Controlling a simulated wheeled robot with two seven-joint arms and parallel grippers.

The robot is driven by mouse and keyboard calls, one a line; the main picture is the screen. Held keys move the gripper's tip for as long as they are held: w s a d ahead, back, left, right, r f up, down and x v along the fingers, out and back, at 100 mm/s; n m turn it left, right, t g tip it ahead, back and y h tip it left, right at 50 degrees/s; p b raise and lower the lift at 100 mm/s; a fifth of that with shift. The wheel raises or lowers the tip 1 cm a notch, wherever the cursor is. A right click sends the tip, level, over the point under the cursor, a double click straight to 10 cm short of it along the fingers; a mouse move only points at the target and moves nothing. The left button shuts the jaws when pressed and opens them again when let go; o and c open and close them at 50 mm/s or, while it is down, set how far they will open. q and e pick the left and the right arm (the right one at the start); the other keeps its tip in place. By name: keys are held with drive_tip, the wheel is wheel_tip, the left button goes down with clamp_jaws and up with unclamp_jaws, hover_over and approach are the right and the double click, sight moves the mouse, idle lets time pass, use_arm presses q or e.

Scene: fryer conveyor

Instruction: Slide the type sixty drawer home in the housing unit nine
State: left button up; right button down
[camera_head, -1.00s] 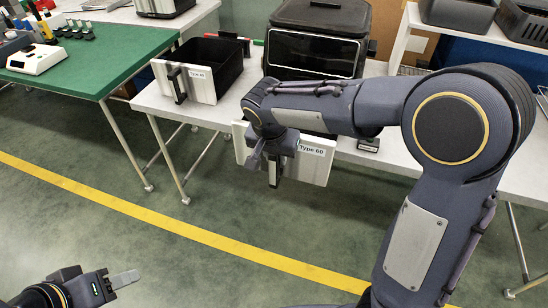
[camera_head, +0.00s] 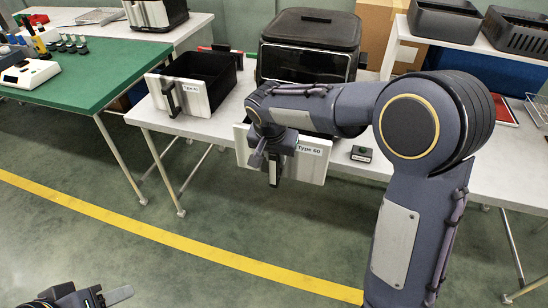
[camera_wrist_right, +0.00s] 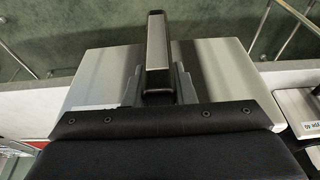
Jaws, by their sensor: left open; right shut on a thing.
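The Type 60 drawer (camera_head: 312,163) shows as a white front panel at the table's front edge, below the black housing (camera_head: 309,50). My right gripper (camera_head: 275,165) is shut on the drawer's handle. In the right wrist view the handle (camera_wrist_right: 156,45) stands between the fingers (camera_wrist_right: 158,90), with the pale front panel (camera_wrist_right: 213,65) on both sides. My arm hides the space between drawer and housing in the head view, so how far the drawer is in cannot be seen. My left gripper (camera_head: 107,297) is open and empty at the bottom left, over the floor.
Another black drawer with a white front (camera_head: 187,92), its label apparently Type 40, sits on the white table (camera_head: 225,122) left of the housing. A small dark box (camera_head: 361,154) lies right of the held drawer. A green table (camera_head: 90,75) stands left. The floor before the tables is clear.

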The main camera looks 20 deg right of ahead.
drive_tip(key=shift+w+d+r+p, duration=0.1)
drive_tip(key=shift+w+d+p, duration=0.1)
drive_tip(key=shift+w+d, duration=0.4)
drive_tip(key=shift+w+d+p, duration=0.15)
drive_tip(key=shift+w+d, duration=0.15)
drive_tip(key=shift+w, duration=0.45)
drive_tip(key=shift+w, duration=0.1)
idle(0.5)
drive_tip(key=w+d+p, duration=0.4)
drive_tip(key=w+d, duration=0.2)
drive_tip(key=w, duration=0.3)
idle(1.6)
drive_tip(key=shift+d+f, duration=0.1)
drive_tip(key=shift+f, duration=0.25)
idle(0.6)
